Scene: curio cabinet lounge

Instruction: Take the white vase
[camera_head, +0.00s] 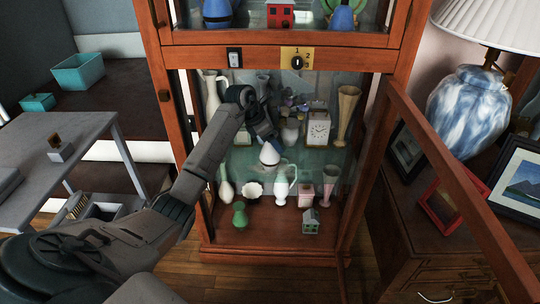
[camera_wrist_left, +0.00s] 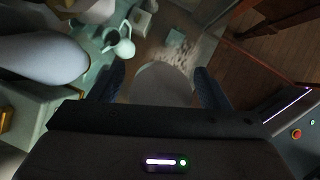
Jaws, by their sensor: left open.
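Several pale vessels stand in the open cabinet, so I cannot tell for sure which is the white vase. A tall white vase (camera_head: 212,96) stands at the left of the upper shelf. A slim white vase (camera_head: 224,186) and a white jug (camera_head: 282,186) stand on the cabinet floor. My left gripper (camera_head: 267,138) is inside the cabinet at upper-shelf height, right of the tall vase. A small whitish cone-shaped thing (camera_head: 270,154) shows just below it. In the left wrist view the fingers (camera_wrist_left: 160,82) are apart, with a blurred greyish rounded shape between them. My right gripper is out of view.
A white clock (camera_head: 318,128) and tall tan vase (camera_head: 347,112) stand right of the gripper. Below are a green vase (camera_head: 240,215) and small house (camera_head: 311,222). The open door frame (camera_head: 455,185) juts out at right, before a lamp (camera_head: 468,110) and picture frames.

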